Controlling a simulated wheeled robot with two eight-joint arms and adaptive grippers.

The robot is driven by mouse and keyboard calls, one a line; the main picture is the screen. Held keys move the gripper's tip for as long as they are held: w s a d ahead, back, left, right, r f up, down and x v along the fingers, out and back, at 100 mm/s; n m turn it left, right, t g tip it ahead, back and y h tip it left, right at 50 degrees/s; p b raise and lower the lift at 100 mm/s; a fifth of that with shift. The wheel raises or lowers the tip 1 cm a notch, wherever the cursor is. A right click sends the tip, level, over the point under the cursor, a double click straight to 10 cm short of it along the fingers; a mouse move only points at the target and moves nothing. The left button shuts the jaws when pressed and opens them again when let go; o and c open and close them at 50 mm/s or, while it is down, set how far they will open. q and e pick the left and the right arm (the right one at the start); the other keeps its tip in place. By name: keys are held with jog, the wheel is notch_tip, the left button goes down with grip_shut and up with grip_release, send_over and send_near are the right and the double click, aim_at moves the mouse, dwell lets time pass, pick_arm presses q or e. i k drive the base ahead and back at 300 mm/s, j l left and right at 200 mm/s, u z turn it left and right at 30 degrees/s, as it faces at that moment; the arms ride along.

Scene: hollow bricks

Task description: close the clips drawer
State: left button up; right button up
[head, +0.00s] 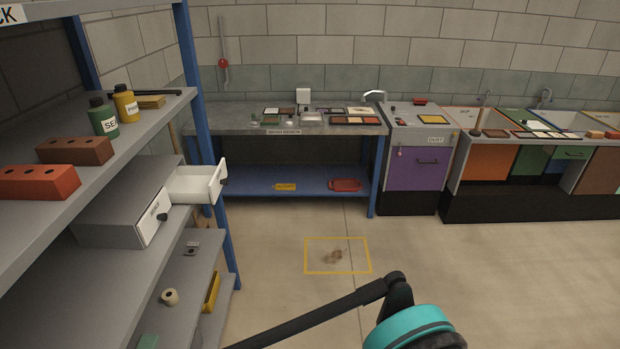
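A grey drawer unit (120,205) stands on the middle shelf of the rack at the left. One of its drawers, a white open-topped one (198,184), is pulled out to the right, and a dark knob shows on its front. The nearer drawer (154,217) is shut, with a small label and a dark knob. I cannot read the label well enough to tell which drawer is for clips. The inside of the open drawer looks empty where I can see it. Neither of my grippers is in view; only part of my arm shows at the bottom.
A blue rack post (202,130) stands beside the open drawer. Bricks (75,150) and bottles (103,116) sit on the shelf above. A workbench (285,122) stands at the back.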

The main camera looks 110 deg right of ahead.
aim_at(185, 184)
jog(key=l+z, duration=0.1)
jog(key=z, duration=2.9)
jog(key=i+l, duration=0.15)
jog(key=i, duration=0.4)
jog(key=i+l, duration=0.2)
jog(key=i, duration=0.3)
